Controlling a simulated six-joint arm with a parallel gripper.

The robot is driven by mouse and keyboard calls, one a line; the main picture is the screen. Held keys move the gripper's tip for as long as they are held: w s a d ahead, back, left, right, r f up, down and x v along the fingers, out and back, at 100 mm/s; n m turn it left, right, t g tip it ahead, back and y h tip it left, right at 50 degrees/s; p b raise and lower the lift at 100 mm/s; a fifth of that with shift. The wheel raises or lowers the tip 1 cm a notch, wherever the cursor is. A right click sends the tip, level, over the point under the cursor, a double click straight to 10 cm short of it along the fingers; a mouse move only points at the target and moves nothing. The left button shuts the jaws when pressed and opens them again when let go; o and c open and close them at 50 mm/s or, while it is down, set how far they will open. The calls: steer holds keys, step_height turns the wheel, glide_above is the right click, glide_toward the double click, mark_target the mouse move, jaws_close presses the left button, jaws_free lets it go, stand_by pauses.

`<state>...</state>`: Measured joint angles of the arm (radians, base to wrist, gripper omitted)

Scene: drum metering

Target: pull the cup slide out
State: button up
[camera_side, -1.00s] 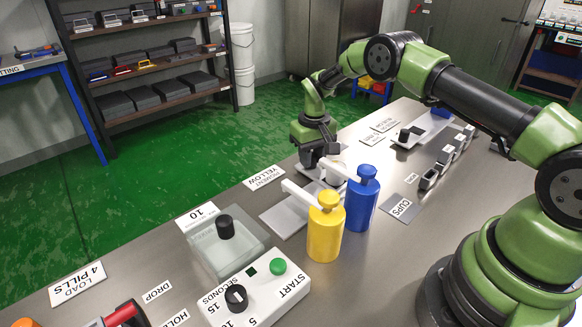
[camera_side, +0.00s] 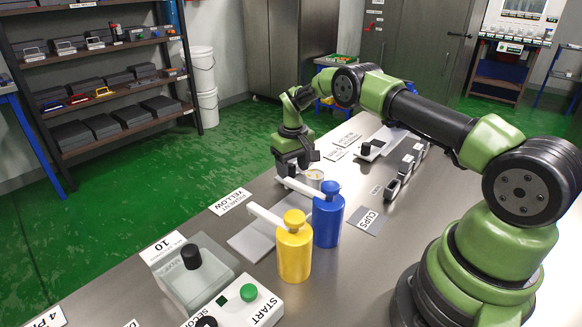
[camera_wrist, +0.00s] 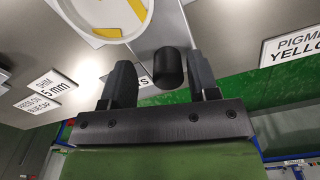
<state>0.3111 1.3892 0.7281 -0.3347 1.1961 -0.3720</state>
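The cup slide's black knob (camera_wrist: 168,68) stands between the fingers of my gripper (camera_wrist: 162,82) in the wrist view. The fingers are open, with a clear gap on the knob's left and a very narrow one on its right. A round white cup with yellow in it (camera_wrist: 102,14) is just beyond, cut off by the frame's top edge. In the side view my gripper (camera_side: 297,165) is low over the pale cup slide (camera_side: 292,184), with the cup (camera_side: 314,175) beside it. The knob is hidden there behind the gripper.
A blue bottle (camera_side: 328,218) and a yellow bottle (camera_side: 294,252) with white spouts stand close in front. A clear block with a black knob (camera_side: 192,258) and a timer box with a green button (camera_side: 249,292) are nearer. Several small dark cups line the right.

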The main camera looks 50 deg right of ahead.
mark_target(293, 165)
steer(key=shift+a, duration=0.15)
steer(key=shift+r, duration=0.3)
step_height(293, 165, up, 9)
steer(key=shift+r, duration=0.2)
